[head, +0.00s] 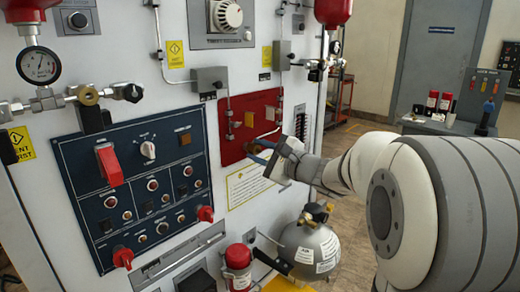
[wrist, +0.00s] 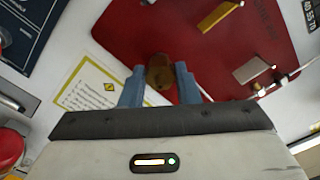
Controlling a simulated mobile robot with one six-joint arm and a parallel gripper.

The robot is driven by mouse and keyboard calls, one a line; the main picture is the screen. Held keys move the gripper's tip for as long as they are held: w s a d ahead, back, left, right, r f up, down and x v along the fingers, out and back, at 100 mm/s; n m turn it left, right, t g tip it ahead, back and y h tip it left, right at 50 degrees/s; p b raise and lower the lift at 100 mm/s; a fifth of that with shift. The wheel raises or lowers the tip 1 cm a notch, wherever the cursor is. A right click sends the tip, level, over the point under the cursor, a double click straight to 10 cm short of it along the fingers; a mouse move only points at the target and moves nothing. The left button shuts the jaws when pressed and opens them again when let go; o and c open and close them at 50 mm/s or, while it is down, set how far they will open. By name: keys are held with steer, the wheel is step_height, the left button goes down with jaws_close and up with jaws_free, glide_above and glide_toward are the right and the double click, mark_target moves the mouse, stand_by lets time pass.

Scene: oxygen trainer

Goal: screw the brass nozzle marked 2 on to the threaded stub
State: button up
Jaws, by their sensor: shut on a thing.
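My gripper (head: 262,151) is in front of the lower right part of the red panel (head: 234,152). In the wrist view its blue fingers (wrist: 160,88) are shut on a round, dark brass piece, the brass nozzle (wrist: 159,72). The nozzle's far end points at the red panel (wrist: 190,50). No mark 2 can be read on it. I cannot make out the threaded stub; it may be hidden behind the nozzle and fingers. I cannot tell whether the nozzle touches anything on the panel.
A yellow bar (wrist: 220,15) and a pale metal plate (wrist: 252,69) stand out from the red panel. A white notice (head: 246,186) is below it. The dark blue switch panel (head: 132,190) is to the left. A grey tank (head: 309,250) stands below my arm.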

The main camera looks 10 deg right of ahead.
steer(key=shift+r+m+p, duration=0.25)
steer(key=shift+m+p, duration=0.65)
steer(key=shift+p, duration=0.05)
steer(key=shift+f+m, duration=0.2)
steer(key=shift+m, duration=0.6)
steer(key=shift+p, duration=0.45)
steer(key=shift+r+m+p, duration=0.2)
steer(key=shift+m+p, duration=1.05)
steer(key=shift+m, duration=0.25)
steer(key=shift+f, duration=0.2)
steer(key=shift+m, duration=0.3)
